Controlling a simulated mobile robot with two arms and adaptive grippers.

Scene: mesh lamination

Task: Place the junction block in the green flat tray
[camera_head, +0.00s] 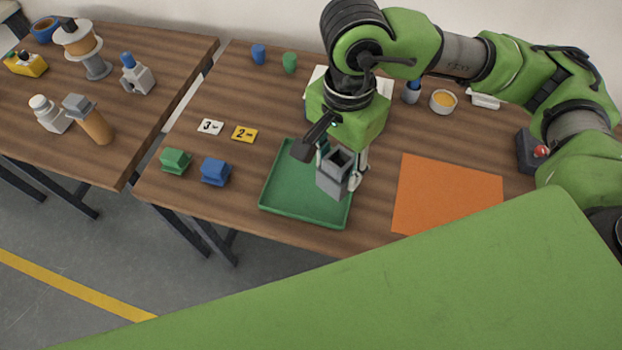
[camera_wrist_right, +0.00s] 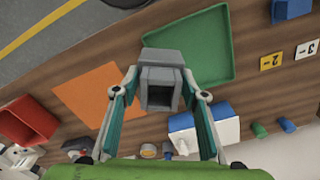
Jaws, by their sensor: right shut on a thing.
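The junction block (camera_head: 333,176) is a grey block with a square opening in its top. My right gripper (camera_head: 338,166) is shut on it and holds it over the right part of the green flat tray (camera_head: 283,192). In the right wrist view the junction block (camera_wrist_right: 160,88) sits between the two fingers of my right gripper (camera_wrist_right: 160,92), with the green tray (camera_wrist_right: 219,72) behind it. I cannot tell whether the block touches the tray floor. The tray is otherwise bare. My left gripper is in neither view.
An orange mat (camera_head: 448,196) lies right of the tray. A blue block (camera_head: 215,172) and a green block (camera_head: 175,161) stand left of it. Number cards, including a yellow one (camera_head: 244,134), lie behind. A second table (camera_head: 110,165) with several parts is at the left.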

